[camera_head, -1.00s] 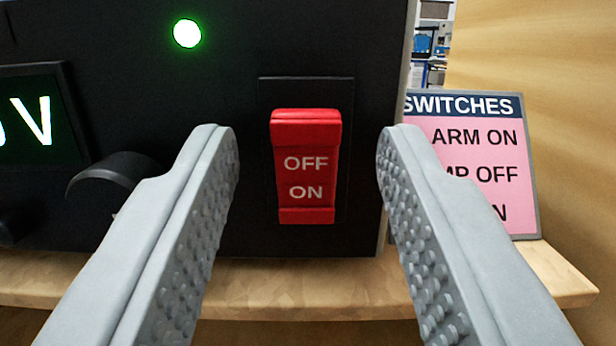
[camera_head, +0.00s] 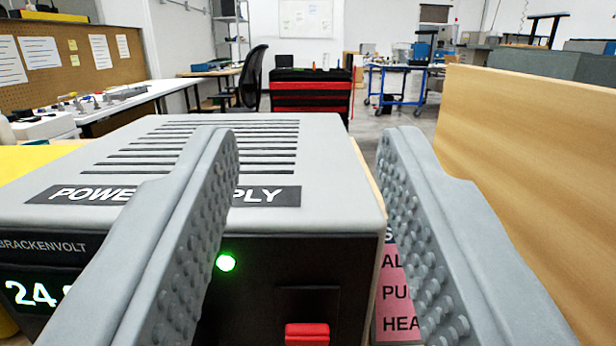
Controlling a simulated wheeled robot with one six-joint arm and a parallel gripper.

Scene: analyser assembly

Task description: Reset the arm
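My gripper (camera_head: 307,135) is open and empty, its two grey studded fingers wide apart. It is above and in front of the power supply (camera_head: 335,200), a box with a grey slotted top and black front. A green light (camera_head: 225,262) glows on its front. The display (camera_head: 30,292) reads "24" and is partly hidden by the left finger. The top of the red switch (camera_head: 307,333) shows at the bottom edge; the rest is cut off by the frame. The pink switches sign (camera_head: 395,300) stands right of the box, partly behind the right finger.
A wooden panel (camera_head: 540,150) rises close on the right. A bench (camera_head: 130,100) with a pegboard (camera_head: 70,62) is at the left. A black chair (camera_head: 253,75) and a red-and-black tool cabinet (camera_head: 312,97) stand far back. The space above the box is free.

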